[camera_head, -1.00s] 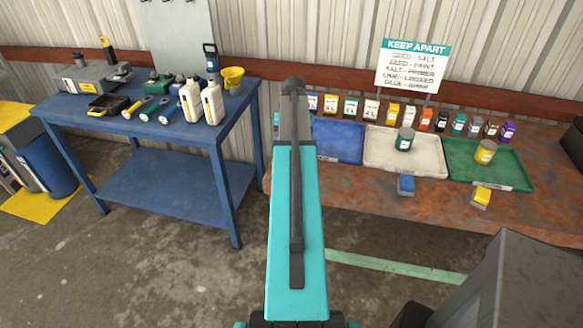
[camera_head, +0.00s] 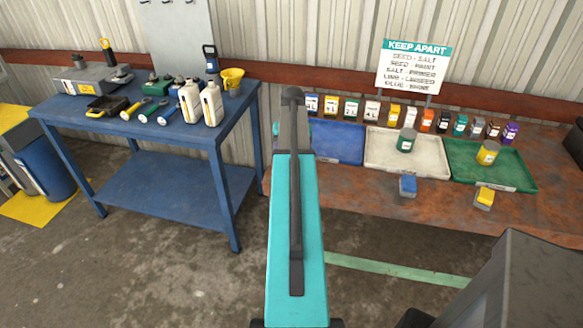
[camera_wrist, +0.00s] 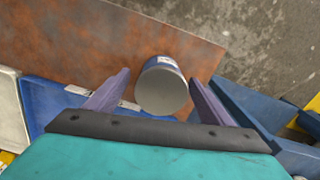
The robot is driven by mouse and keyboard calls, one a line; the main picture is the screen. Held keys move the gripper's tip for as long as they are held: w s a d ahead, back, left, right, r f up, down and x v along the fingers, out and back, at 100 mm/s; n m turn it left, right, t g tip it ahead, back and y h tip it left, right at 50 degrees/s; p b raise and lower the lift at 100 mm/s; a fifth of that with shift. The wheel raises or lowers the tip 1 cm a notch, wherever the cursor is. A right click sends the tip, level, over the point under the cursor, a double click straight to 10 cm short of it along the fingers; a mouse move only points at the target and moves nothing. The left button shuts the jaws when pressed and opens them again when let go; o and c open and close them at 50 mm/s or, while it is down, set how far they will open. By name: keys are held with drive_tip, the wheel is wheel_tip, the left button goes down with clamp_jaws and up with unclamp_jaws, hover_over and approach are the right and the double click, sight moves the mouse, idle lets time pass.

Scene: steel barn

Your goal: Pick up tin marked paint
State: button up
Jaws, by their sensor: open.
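A tin (camera_wrist: 163,88) with a plain grey lid and a strip of blue and white label stands on the rusty table in the wrist view. My gripper (camera_wrist: 160,80) is open, with one purple finger on each side of the tin. A gap shows at both sides. The tin's marking cannot be read. In the head view my arm hides this tin and my gripper. A green tin (camera_head: 405,141) stands on the white tray (camera_head: 440,165) and a yellow tin (camera_head: 488,153) on the green tray (camera_head: 460,174); their labels are too small to read.
The blue tray (camera_head: 335,152) lies beside the tin, and shows in the wrist view (camera_wrist: 60,105). Several small packs line the table's back below a "Keep apart" sign (camera_head: 413,68). Blue and yellow blocks (camera_head: 408,186) lie in front. A blue bench (camera_head: 170,130) stands left.

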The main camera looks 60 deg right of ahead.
drive_tip(key=shift+f+b, duration=0.6)
drive_tip(key=shift+f, duration=0.7)
drive_tip(key=c, duration=1.4)
drive_tip(key=shift+r, duration=0.25)
drive_tip(key=shift+r+b, duration=0.65)
drive_tip(key=shift+r, duration=0.7)
drive_tip(key=shift+s+a+r, duration=0.15)
drive_tip(key=shift+r, duration=0.05)
drive_tip(key=shift+s+a+r+b, duration=0.25)
drive_tip(key=shift+s+a+b, duration=0.35)
drive_tip(key=shift+s+a, duration=1.25)
drive_tip(key=shift+s+a+r+b, duration=0.25)
drive_tip(key=shift+s+a+b, duration=0.3)
drive_tip(key=shift+s+a, duration=1.3)
drive_tip(key=shift+s+a+r+b, duration=0.25)
drive_tip(key=shift+s+a+b, duration=0.35)
drive_tip(key=shift+s+a, duration=1.25)
